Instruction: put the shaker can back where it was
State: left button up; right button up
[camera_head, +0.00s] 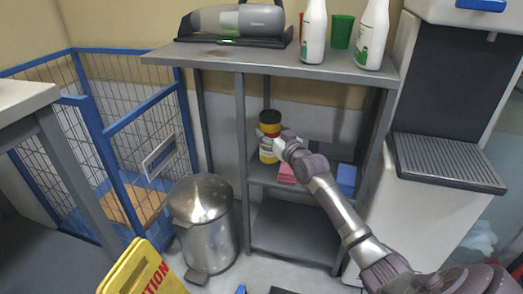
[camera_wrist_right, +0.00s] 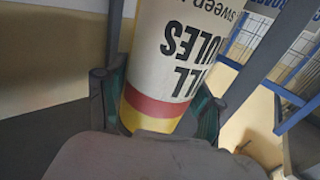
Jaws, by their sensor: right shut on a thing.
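The shaker can (camera_head: 267,152) is yellow with a dark top, a red band and a white label. It stands roughly upright in the rack's upper opening, towards the left side, under the top board. My right gripper (camera_head: 283,142) reaches in from the right and is shut on the can. In the right wrist view the can (camera_wrist_right: 178,60) fills the middle, with the gripper's fingers (camera_wrist_right: 155,108) on both sides of it. I cannot tell whether its base touches the middle shelf. My left gripper is not in view.
The grey rack's top board (camera_head: 300,68) holds a handheld vacuum (camera_head: 235,22), white bottles (camera_head: 314,32) and a green cup (camera_head: 341,31). Pink (camera_head: 287,174) and blue (camera_head: 346,178) items lie on the middle shelf. A metal bin (camera_head: 203,225) stands left of the rack.

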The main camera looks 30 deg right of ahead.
aim_at(261, 144)
jog(key=shift+w+a+f+b, duration=0.35)
jog(key=shift+w+a+f, duration=0.45)
jog(key=shift+w+a, duration=0.2)
notch_tip(261, 144, down, 3)
jog(key=shift+r+b, duration=0.1)
jog(key=shift+b, duration=0.65)
jog(key=shift+d+f, duration=0.1)
jog(key=shift+f, duration=0.3)
jog(key=o, duration=1.5)
jog(key=shift+f, duration=0.1)
jog(key=shift+o, duration=0.2)
